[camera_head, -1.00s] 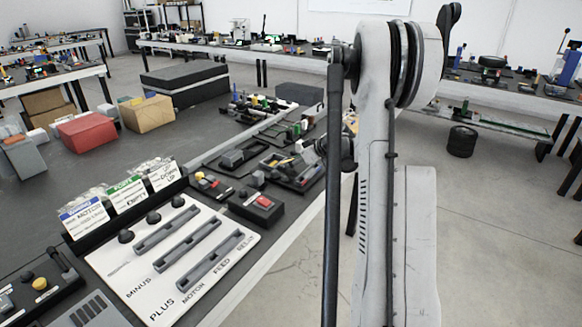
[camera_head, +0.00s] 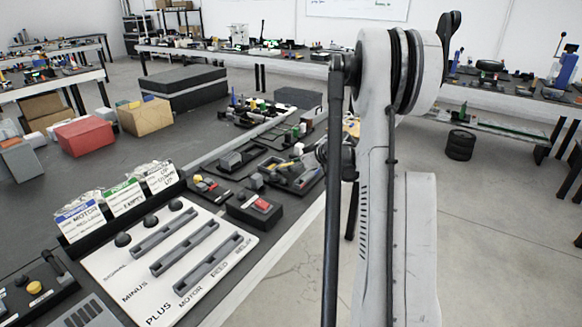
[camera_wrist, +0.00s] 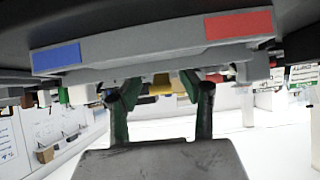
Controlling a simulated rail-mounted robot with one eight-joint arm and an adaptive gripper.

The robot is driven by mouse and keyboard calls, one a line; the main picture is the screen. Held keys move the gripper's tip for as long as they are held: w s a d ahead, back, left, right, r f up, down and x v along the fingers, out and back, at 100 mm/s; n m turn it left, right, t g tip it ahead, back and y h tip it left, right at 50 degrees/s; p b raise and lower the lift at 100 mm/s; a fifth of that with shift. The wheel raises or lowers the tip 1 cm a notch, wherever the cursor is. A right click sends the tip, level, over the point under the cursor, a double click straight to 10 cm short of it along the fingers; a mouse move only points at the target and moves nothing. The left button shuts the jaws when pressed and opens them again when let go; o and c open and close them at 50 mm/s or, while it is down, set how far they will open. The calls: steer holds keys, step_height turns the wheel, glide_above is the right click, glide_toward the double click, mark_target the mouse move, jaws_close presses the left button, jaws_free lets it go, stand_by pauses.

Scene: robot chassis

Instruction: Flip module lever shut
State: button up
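My gripper (camera_wrist: 160,86) shows in the wrist view with two dark green fingers spread apart and nothing visibly held between them. A grey bar-like module (camera_wrist: 150,48) with a blue patch at left and a red patch at right lies beyond the fingertips; contact is unclear. In the head view, a dark module with a red part (camera_head: 262,206) sits near the bench edge. A thin black lever (camera_head: 52,262) stands tilted on a dark panel at lower left. I cannot tell which lever is the task's. The gripper's fingers cannot be made out in the head view.
A white panel with three grey slots (camera_head: 165,250) lies on the bench, with label cards (camera_head: 122,198) behind it. Dark trays of small parts (camera_head: 245,155) lie farther back. Red (camera_head: 84,134) and tan (camera_head: 146,117) boxes stand left. Open floor (camera_head: 480,240) lies right.

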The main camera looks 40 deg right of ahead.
steer(key=v, duration=1.2)
steer(key=shift+a, duration=0.1)
stand_by(0.4)
steer(key=s+a+r+m+g+p, duration=0.1)
steer(key=a+r, duration=0.2)
steer(key=a, duration=0.7)
steer(key=s+a+r+g, duration=0.1)
steer(key=a+r, duration=0.2)
steer(key=a, duration=0.6)
steer(key=s+a+r+m+g+p, duration=0.1)
steer(key=a+r, duration=0.3)
steer(key=a, duration=0.6)
steer(key=s+a+h+p, duration=0.1)
steer(key=s+a+h, duration=0.1)
steer(key=s+a, duration=1.5)
steer(key=shift+a+f+m+g+h, duration=0.2)
steer(key=shift+a+m+g+h, duration=0.1)
steer(key=shift+m+h, duration=0.1)
steer(key=shift+s, duration=0.1)
